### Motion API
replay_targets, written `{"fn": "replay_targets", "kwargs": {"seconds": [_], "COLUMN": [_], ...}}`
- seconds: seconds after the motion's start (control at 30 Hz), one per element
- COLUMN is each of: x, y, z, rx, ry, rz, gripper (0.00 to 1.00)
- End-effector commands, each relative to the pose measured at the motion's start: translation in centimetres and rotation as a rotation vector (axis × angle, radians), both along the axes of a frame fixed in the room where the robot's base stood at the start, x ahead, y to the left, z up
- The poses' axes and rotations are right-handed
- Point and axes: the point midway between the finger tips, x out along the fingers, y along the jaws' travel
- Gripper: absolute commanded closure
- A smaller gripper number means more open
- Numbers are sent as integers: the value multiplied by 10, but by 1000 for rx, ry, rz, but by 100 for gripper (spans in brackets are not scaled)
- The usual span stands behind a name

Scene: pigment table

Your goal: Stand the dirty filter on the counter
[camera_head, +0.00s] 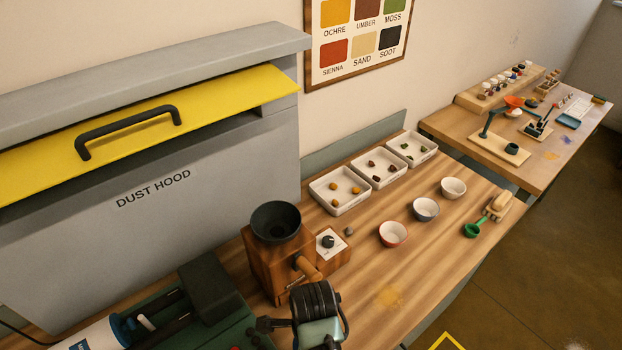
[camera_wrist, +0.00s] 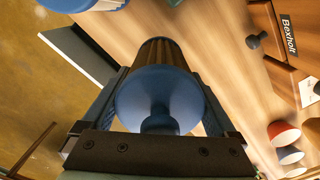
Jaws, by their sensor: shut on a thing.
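In the wrist view my gripper (camera_wrist: 162,88) is shut on the dirty filter (camera_wrist: 158,95), one finger on each side. The filter has a round blue end cap with a knob, facing the camera, and a grey-brown pleated body beyond it. Its far end is hidden, so I cannot tell whether it touches the counter. The counter (camera_head: 372,265) is striped wood; it also shows in the wrist view (camera_wrist: 225,60). In the head view my gripper end (camera_head: 318,318) is at the bottom, in front of the wooden grinder, and I cannot make out the filter there.
The wooden grinder (camera_head: 275,255) stands behind my gripper. Bowls (camera_head: 393,234) and white trays (camera_head: 340,192) stand to the right. The grey dust hood (camera_head: 150,230) has its yellow door (camera_head: 215,98) raised. Bare counter lies right of the grinder, with an ochre stain (camera_head: 390,297).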

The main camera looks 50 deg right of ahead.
Motion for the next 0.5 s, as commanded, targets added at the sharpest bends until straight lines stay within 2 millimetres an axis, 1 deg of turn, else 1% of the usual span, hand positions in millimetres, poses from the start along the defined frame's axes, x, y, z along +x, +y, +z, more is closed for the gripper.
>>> {"fn": "replay_targets", "kwargs": {"seconds": [0.07, 0.3, 0.4, 0.5], "x": [0, 0, 1, 1], "y": [0, 0, 0, 0], "z": [-6, -38, -43, -44], "rx": [0, 0, -1, -2], "ry": [0, 0, -2, -2], "rz": [-1, 0, 0, 0], "gripper": [76, 76, 76, 76]}}
